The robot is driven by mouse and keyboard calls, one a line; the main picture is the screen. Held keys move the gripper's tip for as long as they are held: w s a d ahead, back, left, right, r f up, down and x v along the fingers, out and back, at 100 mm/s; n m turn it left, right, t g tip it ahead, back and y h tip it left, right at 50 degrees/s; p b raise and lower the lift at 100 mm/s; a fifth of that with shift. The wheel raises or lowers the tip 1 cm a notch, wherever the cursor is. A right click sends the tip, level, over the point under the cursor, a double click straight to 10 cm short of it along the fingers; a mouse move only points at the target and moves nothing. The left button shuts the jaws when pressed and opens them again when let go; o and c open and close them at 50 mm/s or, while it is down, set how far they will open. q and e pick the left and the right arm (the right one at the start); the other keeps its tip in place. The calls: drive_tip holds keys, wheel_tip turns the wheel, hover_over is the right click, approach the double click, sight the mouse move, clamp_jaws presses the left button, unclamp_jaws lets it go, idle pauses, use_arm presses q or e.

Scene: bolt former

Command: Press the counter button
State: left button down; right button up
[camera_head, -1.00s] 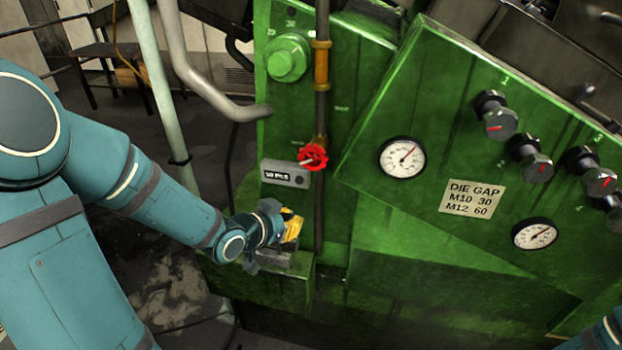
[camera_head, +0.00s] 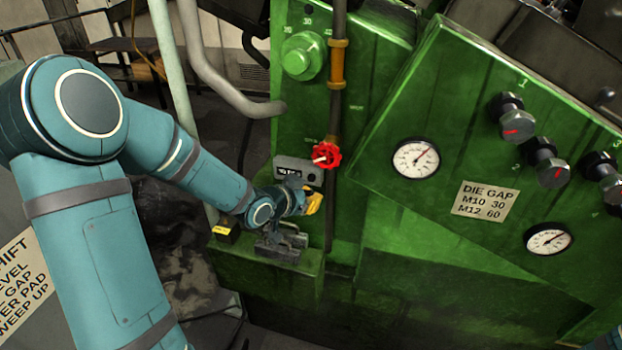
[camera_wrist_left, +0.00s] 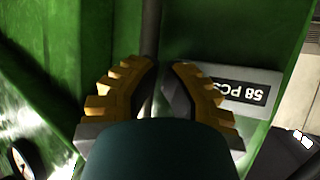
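The counter is a small grey box (camera_head: 299,170) on the green machine panel, left of a red valve handwheel (camera_head: 326,155). In the left wrist view the counter (camera_wrist_left: 268,78) is at the right, upside down, and its display reads 58 PCS. My left gripper (camera_head: 314,203) is just below the counter's front. In the left wrist view its two yellow-padded fingers (camera_wrist_left: 163,68) show a narrow gap with nothing held. The right finger covers part of the counter, and I cannot make out the button. My right gripper is out of view.
A vertical pipe (camera_head: 333,215) runs just right of the counter. A grey fixture (camera_head: 281,243) sits on a green ledge below my left gripper. A green knob (camera_head: 303,56) is above. A slanted panel with gauges (camera_head: 416,159) and dials stands right.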

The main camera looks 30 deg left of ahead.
sight(312, 178)
use_arm(q)
drive_tip(key=shift+w+a, duration=0.15)
drive_tip(key=shift+w, duration=0.7)
drive_tip(key=c, duration=1.7)
unclamp_jaws()
clamp_jaws()
drive_tip(key=shift+w, duration=0.15)
drive_tip(key=shift+w+a, duration=0.1)
drive_tip(key=shift+w, duration=0.15)
